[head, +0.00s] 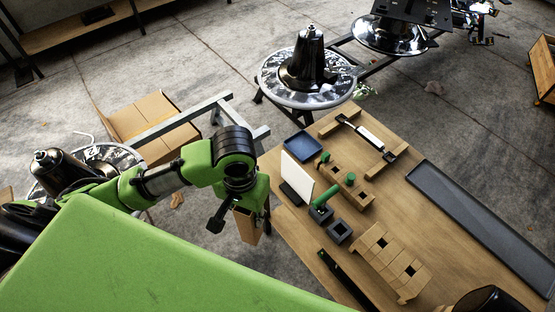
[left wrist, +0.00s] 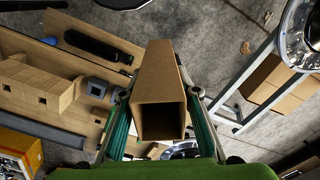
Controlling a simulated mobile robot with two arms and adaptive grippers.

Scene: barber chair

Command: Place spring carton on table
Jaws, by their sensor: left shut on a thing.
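My left gripper (head: 243,212) is shut on a brown cardboard carton (head: 246,228), which hangs below it beside the left edge of the wooden table (head: 298,232), over the floor. In the left wrist view the carton (left wrist: 160,85) lies between the two fingers (left wrist: 158,118), with a square open end toward the camera. The inside of the carton is dark, and I cannot see whether it holds anything. The table also shows in the left wrist view (left wrist: 35,48). My right gripper is not in view.
The table holds a blue tray (head: 301,147), a white panel (head: 297,178), a wooden block with green pegs (head: 345,183), a slotted wooden piece (head: 390,262) and a long dark tray (head: 482,227). A metal frame (head: 180,125) and cardboard box (head: 140,120) stand left.

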